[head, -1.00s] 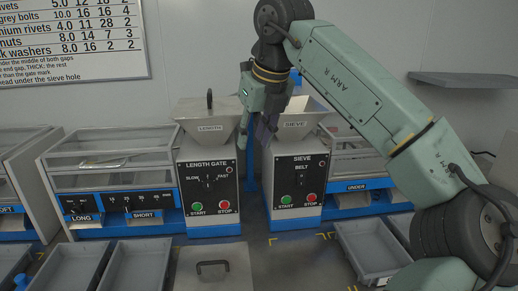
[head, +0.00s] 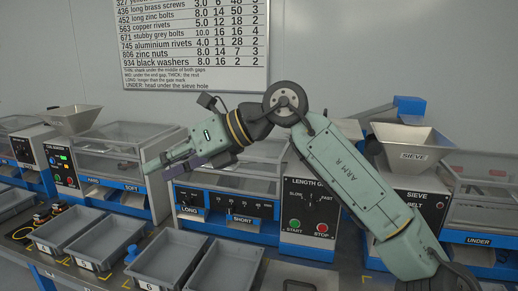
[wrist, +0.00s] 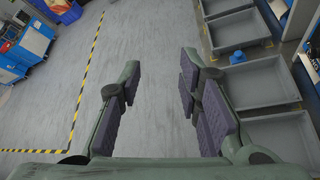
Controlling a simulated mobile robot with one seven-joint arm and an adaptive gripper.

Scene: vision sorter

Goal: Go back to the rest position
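My gripper (head: 155,168) is held up in the air in the head view, pointing left, in front of the clear-sided machines. In the wrist view my gripper (wrist: 160,105) has its dark-padded fingers wide apart. Only grey floor shows between them, so it is open and empty. My arm bends down to the right and covers part of the LENGTH GATE machine (head: 308,222). The rest position itself is not marked in either view.
The SIEVE machine (head: 412,155) stands at the right. Grey trays (head: 170,258) line the bench front. The wrist view shows trays (wrist: 262,84) at the right, a yellow-black floor line (wrist: 88,75), blue equipment (wrist: 30,45) at upper left and clear floor between.

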